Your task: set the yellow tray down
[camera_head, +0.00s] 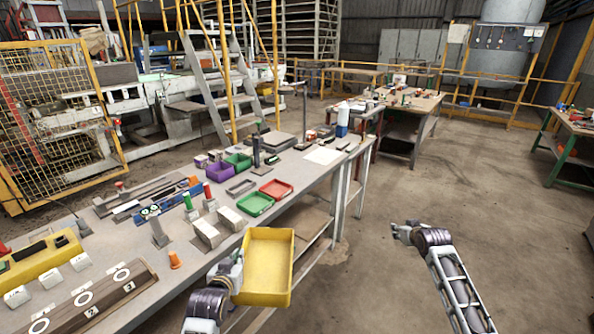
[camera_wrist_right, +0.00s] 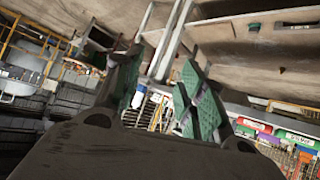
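The yellow tray (camera_head: 285,272) is an empty, open box with raised walls. It is held in the air at the front edge of the long grey workbench (camera_head: 315,182), overlapping the edge in the picture. My left gripper (camera_head: 237,272) is at the tray's left wall and looks shut on it; the fingertips are partly hidden. My right gripper (camera_head: 402,232) is out over the floor to the right, away from the tray. In the right wrist view its two green-padded fingers (camera_wrist_right: 160,92) stand apart with nothing between them.
The bench carries a red tray (camera_head: 276,189), a green tray (camera_head: 256,204), grey blocks (camera_head: 208,233), an orange cone (camera_head: 174,260) and a board with rings (camera_head: 90,300). A white sheet (camera_head: 323,155) lies farther back. The floor at right is open.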

